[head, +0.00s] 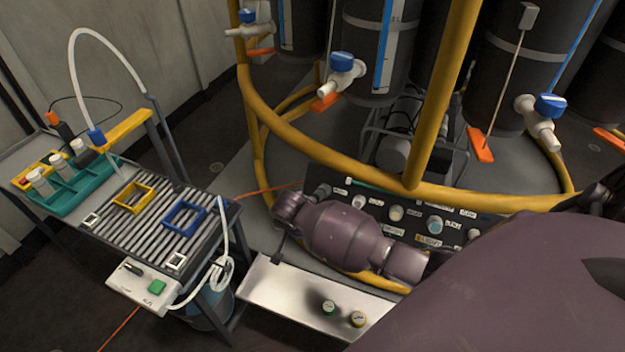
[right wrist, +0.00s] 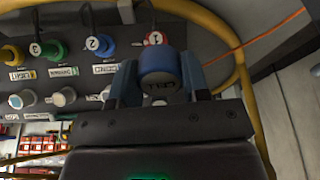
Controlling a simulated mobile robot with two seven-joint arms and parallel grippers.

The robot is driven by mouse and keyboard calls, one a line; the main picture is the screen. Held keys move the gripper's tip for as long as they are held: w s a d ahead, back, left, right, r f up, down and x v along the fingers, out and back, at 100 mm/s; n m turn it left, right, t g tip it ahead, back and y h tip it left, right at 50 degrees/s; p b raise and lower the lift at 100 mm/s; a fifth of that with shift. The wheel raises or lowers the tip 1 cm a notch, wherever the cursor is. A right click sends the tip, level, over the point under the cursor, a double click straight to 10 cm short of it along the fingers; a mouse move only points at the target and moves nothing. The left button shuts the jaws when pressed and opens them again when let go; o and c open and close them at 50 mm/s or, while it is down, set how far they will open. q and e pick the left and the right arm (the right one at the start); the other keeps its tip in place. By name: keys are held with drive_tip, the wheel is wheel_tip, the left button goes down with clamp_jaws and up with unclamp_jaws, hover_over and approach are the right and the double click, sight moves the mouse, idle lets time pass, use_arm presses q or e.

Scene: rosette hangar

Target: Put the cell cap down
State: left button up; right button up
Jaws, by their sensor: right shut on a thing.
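In the right wrist view, my right gripper (right wrist: 160,82) is shut on a blue round cap (right wrist: 158,60), which I take for the cell cap. The cap has dark lettering on its near side and sits between the two fingers. Behind it is a panel with numbered coloured fittings; whether the cap touches anything there cannot be told. In the head view, my right arm reaches in from the right across the front of the panel. The held cap cannot be made out there. My left gripper is not in view.
A slatted bench (head: 150,228) with yellow (head: 133,197) and blue (head: 183,215) frames stands left. Yellow rails (head: 345,155) curve behind the panel (head: 460,228).

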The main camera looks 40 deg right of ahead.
drive_tip(key=s+a+f+m+g+y, duration=0.1)
drive_tip(key=s+a+f, duration=0.2)
drive_tip(key=s+a, duration=0.25)
drive_tip(key=g+y+b, duration=0.2)
drive_tip(key=b, duration=0.4)
hover_over(300, 299)
drive_tip(key=shift+m, duration=0.4)
wheel_tip(300, 299, down, 15)
drive_tip(key=shift+s+f, duration=0.1)
drive_tip(key=shift+s, duration=0.05)
drive_tip(key=shift+w+f+t+b, duration=0.2)
drive_tip(key=shift+f+t+b, duration=0.1)
drive_tip(key=shift+f+b, duration=0.1)
drive_tip(key=shift+s+f, duration=0.1)
drive_tip(key=shift+f, duration=0.3)
wheel_tip(300, 299, down, 3)
drive_tip(key=shift+s+r+b, duration=0.15)
drive_tip(key=shift+b, duration=0.65)
drive_tip(key=shift+w+f, duration=0.2)
drive_tip(key=shift+f, duration=0.15)
drive_tip(key=shift+r, duration=0.15)
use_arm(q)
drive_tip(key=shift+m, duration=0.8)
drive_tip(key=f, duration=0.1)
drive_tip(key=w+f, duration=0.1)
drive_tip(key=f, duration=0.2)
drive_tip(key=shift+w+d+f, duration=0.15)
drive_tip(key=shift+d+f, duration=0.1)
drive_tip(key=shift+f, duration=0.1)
